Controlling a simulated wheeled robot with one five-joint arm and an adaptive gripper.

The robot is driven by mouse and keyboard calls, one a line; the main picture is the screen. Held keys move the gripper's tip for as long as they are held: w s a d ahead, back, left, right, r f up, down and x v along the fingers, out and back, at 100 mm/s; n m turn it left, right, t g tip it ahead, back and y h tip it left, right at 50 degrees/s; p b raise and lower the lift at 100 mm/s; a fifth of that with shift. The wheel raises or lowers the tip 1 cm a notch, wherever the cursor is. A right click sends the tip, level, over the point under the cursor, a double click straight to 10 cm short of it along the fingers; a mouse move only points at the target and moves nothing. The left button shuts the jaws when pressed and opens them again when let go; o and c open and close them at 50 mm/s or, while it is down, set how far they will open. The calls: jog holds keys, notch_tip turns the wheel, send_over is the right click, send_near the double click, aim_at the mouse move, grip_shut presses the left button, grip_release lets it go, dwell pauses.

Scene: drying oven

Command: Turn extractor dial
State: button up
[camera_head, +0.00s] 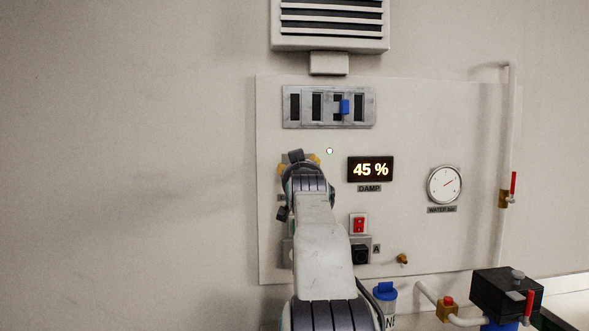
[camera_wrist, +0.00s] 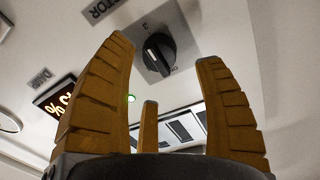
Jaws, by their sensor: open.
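The extractor dial (camera_wrist: 158,54) is a black round knob with a raised grip bar and a light pointer line, on a grey square plate. The fingers appear apart from the knob; the exact gap in depth cannot be told. In the head view, my gripper (camera_head: 298,162) is in front of the panel and the dial is hidden behind my arm.
The damp display (camera_head: 370,169) reads 45 %. A slotted vent with a blue slider (camera_head: 345,107) is above my gripper. A red switch (camera_head: 358,224), a water gauge (camera_head: 444,185) and a pipe (camera_head: 509,130) are to the right. The wall at left is clear.

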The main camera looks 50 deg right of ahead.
jog(key=shift+p+x, duration=0.8)
jog(key=shift+x, duration=1.45)
jog(key=shift+r, duration=0.1)
jog(key=c, duration=1.2)
jog(key=shift+o, duration=0.2)
